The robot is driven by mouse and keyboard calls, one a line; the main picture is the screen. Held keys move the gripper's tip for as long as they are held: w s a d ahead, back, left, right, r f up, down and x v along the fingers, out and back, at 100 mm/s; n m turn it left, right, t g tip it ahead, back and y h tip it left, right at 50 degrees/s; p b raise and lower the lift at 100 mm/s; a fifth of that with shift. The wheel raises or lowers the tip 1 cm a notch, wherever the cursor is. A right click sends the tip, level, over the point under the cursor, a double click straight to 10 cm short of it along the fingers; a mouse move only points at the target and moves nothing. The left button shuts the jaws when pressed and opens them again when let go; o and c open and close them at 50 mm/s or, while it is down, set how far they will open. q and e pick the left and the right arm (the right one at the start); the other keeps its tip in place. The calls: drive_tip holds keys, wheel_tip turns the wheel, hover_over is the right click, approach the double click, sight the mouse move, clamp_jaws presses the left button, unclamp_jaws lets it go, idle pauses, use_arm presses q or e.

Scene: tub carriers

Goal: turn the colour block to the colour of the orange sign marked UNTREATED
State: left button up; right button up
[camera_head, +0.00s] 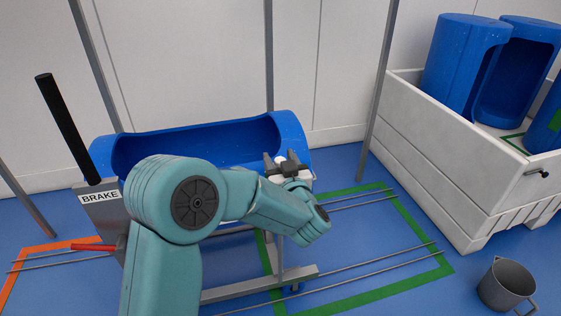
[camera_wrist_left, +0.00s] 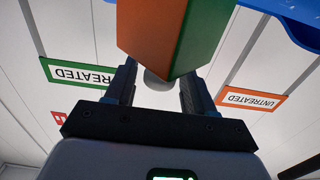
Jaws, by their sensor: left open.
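The colour block (camera_wrist_left: 165,35) shows at the top of the left wrist view, with an orange face on the left and a green face on the right. My left gripper (camera_wrist_left: 160,85) is open, its two fingers pointing up toward the block's lower end. A round grey knob shows between the fingers. I cannot tell whether they touch the block. The orange-framed UNTREATED sign (camera_wrist_left: 250,100) hangs on the wall at right, upside down in this view. In the head view my left gripper (camera_head: 281,162) is at the right end of the blue tub (camera_head: 200,145); the block is not clear there. My right gripper is not in view.
A black lever (camera_head: 62,120) with a BRAKE plate (camera_head: 100,198) stands left. A green-framed sign (camera_wrist_left: 80,73) is partly behind a finger. A white crate (camera_head: 430,175) with blue tubs stands right; a grey bucket (camera_head: 506,285) is on the floor. Green and orange floor outlines show.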

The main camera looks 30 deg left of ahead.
use_arm(q)
drive_tip(key=shift+w, duration=0.1)
drive_tip(key=c, duration=1)
drive_tip(key=shift+o, duration=0.2)
drive_tip(key=shift+a, duration=0.1)
